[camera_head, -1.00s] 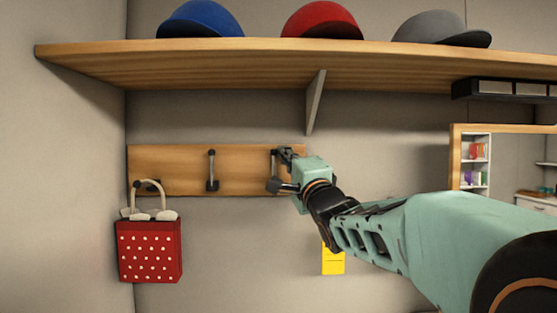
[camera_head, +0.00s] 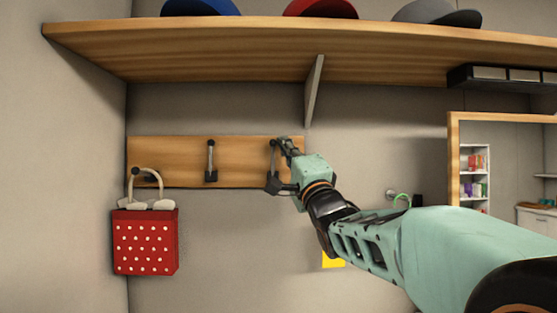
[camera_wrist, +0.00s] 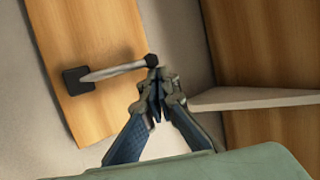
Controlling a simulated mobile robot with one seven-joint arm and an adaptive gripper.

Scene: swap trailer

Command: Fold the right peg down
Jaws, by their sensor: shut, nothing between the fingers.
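The right peg (camera_head: 271,168) stands upright against the wooden board, its dark knob at the top and its dark base at the bottom. In the wrist view the peg (camera_wrist: 112,71) is a grey rod running from the square base to the knob. My gripper (camera_head: 284,144) is beside the peg's upper end, just to its right. In the wrist view my gripper (camera_wrist: 159,82) is shut and empty, its tips close to the knob. I cannot tell whether they touch it.
The wooden board (camera_head: 240,165) also carries an upright middle peg (camera_head: 211,162). A red dotted bag (camera_head: 146,243) hangs at its left end. A shelf (camera_head: 200,50) with caps and a bracket (camera_head: 314,92) is above. A yellow note (camera_head: 333,259) is below my arm.

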